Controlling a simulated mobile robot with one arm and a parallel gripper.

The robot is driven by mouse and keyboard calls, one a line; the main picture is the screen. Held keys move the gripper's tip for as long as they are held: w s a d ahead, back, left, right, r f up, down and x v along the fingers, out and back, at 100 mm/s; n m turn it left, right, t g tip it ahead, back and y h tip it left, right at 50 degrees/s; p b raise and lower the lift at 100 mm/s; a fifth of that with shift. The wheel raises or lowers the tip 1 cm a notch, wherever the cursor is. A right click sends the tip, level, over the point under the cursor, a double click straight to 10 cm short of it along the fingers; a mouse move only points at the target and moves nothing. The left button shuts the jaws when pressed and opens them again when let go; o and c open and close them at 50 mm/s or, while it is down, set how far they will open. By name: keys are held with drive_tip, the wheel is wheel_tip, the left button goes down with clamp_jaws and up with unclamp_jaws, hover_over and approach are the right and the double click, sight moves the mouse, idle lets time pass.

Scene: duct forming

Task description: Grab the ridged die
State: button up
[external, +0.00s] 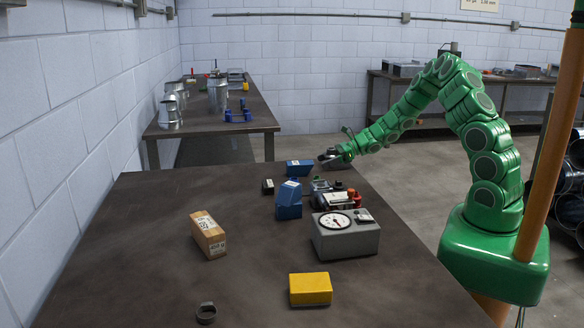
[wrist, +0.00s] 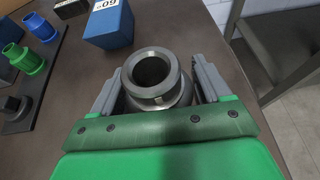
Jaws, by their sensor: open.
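A dark grey, hollow metal piece with a stepped, flanged rim (wrist: 150,72) stands between my fingers in the wrist view. It looks like the ridged die, but I cannot make out ridges on its side. My gripper (wrist: 158,88) is open, with one finger on each side of the piece. Gaps at the fingertips are hard to judge, and the lower part of the piece is hidden by my gripper. In the external view my gripper (external: 330,157) is at the far right edge of the table, and the piece is not clear there.
A blue block with a white label (wrist: 108,25) stands just beyond the piece. A dark rack with blue and green knobs (wrist: 32,65) is at left. The table's edge is close on the right. A gauge box (external: 345,238), a yellow block (external: 310,289) and a cardboard box (external: 208,237) stand nearer.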

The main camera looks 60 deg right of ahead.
sight(328, 151)
clamp_jaws()
idle(0.3)
drive_tip(key=shift+r, duration=0.1)
drive_tip(key=shift+r, duration=0.55)
wheel_tip(328, 151, up, 2)
drive_tip(key=shift+r, duration=0.1)
drive_tip(key=s+a+r, duration=0.3)
drive_tip(key=s+r, duration=0.6)
drive_tip(key=s, duration=0.4)
drive_tip(key=shift+s+r, duration=0.3)
drive_tip(key=shift+s, duration=0.05)
